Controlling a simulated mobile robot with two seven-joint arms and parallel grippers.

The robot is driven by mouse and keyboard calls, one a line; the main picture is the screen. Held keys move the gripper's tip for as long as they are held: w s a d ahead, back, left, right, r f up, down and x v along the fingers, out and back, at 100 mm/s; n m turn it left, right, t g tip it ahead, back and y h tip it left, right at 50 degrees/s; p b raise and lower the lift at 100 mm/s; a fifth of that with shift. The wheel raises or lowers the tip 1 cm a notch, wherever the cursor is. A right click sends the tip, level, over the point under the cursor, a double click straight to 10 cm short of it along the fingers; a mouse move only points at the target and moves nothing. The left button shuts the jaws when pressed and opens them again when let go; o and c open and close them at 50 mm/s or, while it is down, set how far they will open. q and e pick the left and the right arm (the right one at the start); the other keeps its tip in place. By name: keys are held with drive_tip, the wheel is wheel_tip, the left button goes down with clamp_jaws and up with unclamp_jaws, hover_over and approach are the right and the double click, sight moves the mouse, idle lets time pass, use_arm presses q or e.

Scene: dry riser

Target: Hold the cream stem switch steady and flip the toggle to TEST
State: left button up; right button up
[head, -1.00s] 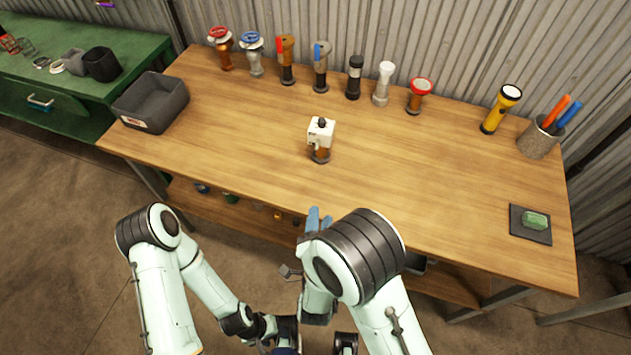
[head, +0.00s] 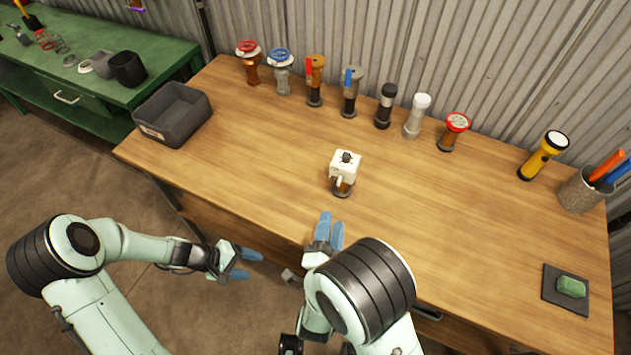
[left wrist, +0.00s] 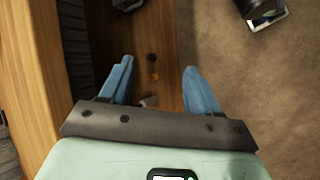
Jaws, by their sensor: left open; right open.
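The cream stem switch (head: 345,165) stands upright near the middle of the wooden table, with a cream box head, a dark knob on top and a brown stem on a dark foot. Its toggle position is too small to tell. My right gripper (head: 329,226) is open and empty at the table's front edge, just in front of the switch and apart from it. My left gripper (head: 243,263) is open and empty, off the front edge to the left of my right gripper. In the left wrist view its blue fingers (left wrist: 160,88) are wide apart with nothing between them.
A row of valves and stem fittings (head: 350,92) stands along the back. A grey bin (head: 174,118) is at the left. A yellow flashlight (head: 543,156), a tool cup (head: 581,192) and a dark pad (head: 567,290) with a green block are at the right. Table around the switch is clear.

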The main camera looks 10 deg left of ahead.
sight(336, 193)
use_arm(q)
drive_tip(key=w+a+r+n+t+h, duration=0.1)
drive_tip(key=w+r+n+t+h, duration=0.1)
drive_tip(key=w+r+t, duration=0.5)
drive_tip(key=w+r+n+h, duration=0.1)
drive_tip(key=w+r, duration=0.3)
drive_tip(key=r, duration=0.7)
drive_tip(key=w+d+r+n+t+h, duration=0.1)
drive_tip(key=w+d+n+t, duration=0.15)
drive_tip(key=d+n, duration=0.6)
drive_tip(key=w+d+n+t+h, duration=0.1)
drive_tip(key=w+d+n, duration=0.2)
drive_tip(key=d+n, duration=0.5)
drive_tip(key=shift+m, duration=0.65)
drive_tip(key=f, duration=0.4)
drive_tip(key=d+f, duration=0.1)
drive_tip(key=f, duration=0.2)
drive_tip(key=shift+s+f, duration=0.1)
drive_tip(key=shift+s, duration=0.15)
drive_tip(key=x, duration=0.6)
drive_tip(key=shift+s, duration=0.1)
drive_tip(key=shift+x, duration=0.9)
